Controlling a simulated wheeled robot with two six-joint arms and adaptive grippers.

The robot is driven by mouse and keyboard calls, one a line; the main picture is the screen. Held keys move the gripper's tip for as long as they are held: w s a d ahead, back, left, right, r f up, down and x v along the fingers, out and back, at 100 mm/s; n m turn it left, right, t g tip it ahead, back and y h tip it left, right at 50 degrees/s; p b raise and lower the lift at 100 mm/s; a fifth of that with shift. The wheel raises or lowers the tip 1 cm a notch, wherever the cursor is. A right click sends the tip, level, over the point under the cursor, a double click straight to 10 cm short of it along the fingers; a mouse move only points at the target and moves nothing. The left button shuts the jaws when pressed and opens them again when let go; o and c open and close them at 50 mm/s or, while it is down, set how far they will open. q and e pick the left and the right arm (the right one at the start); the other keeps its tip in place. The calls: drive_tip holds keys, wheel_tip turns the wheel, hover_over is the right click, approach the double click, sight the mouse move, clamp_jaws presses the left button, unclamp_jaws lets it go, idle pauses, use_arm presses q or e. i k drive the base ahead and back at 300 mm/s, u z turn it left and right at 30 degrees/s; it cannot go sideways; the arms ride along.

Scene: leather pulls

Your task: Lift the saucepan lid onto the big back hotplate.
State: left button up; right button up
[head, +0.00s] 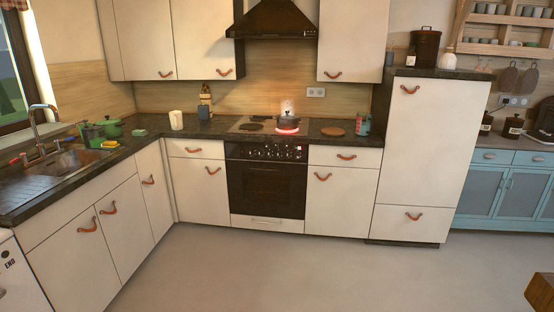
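A small dark saucepan (289,123) stands on the right side of the hob (238,128), far across the room. Its lid (289,114) appears to be on top of it, with faint steam above. A hotplate (287,132) glows red at the saucepan's front. Dark hotplates show on the left of the hob, one nearer the front (251,126) and one behind it (261,117). I cannot tell which back hotplate is the big one; the saucepan hides part of the hob's back right. Neither of my grippers is in view.
The oven (265,182) sits below the hob, with a dark hood (277,18) above. A round brown board (333,131) lies on the counter to the right, and a white jug (176,120) stands to the left. The floor (250,270) ahead is clear.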

sight(283, 117)
drive_tip(key=i, duration=4.5)
drive_tip(key=u, duration=0.95)
